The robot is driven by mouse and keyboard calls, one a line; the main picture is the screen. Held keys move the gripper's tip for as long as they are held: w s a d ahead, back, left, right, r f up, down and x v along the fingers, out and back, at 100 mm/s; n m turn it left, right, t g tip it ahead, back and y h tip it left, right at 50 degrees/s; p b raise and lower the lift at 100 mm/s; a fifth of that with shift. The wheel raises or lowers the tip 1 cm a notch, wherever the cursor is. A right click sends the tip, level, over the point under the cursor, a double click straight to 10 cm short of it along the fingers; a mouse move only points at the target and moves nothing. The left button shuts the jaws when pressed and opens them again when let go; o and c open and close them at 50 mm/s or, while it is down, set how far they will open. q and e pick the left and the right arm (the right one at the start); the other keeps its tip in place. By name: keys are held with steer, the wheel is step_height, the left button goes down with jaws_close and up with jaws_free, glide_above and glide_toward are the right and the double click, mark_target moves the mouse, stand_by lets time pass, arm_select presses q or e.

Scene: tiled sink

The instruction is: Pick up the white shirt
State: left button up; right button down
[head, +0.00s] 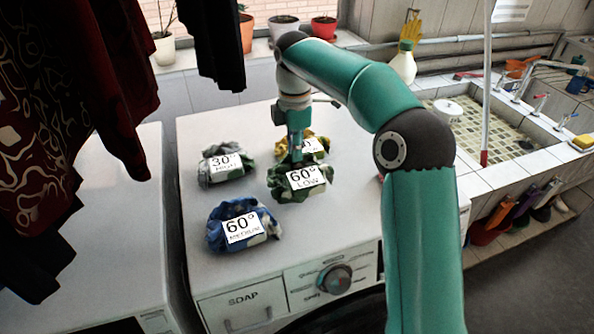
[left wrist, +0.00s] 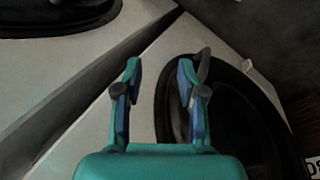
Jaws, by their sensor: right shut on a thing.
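Several bundled cloths lie on the white washing machine (head: 340,225), and none is plainly a white shirt. A grey-green and white bundle (head: 222,166) carries a "30° HIGH" label. A green and white bundle (head: 290,187) reads "60° LOW". A blue and white bundle (head: 229,237) reads "60° MEDIUM". A yellow bundle (head: 318,148) is partly hidden behind my right gripper. My right gripper (head: 297,156) points down and is shut on the green bundle's top. My left gripper (left wrist: 160,76) is open and empty in the left wrist view, above the machine fronts.
Dark red and black clothes (head: 65,110) hang at the left and front. A tiled sink (head: 490,137) is at the right, with a yellow sponge (head: 583,142) on its edge. Potted plants line the back sill. The left machine's top (head: 115,240) is largely clear.

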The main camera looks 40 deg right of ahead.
steer(key=shift+f+b, duration=0.4)
step_height(320, 180, down, 3)
steer(key=b, duration=0.3)
steer(key=shift+f, duration=0.1)
steer(key=c, duration=1.2)
jaws_free()
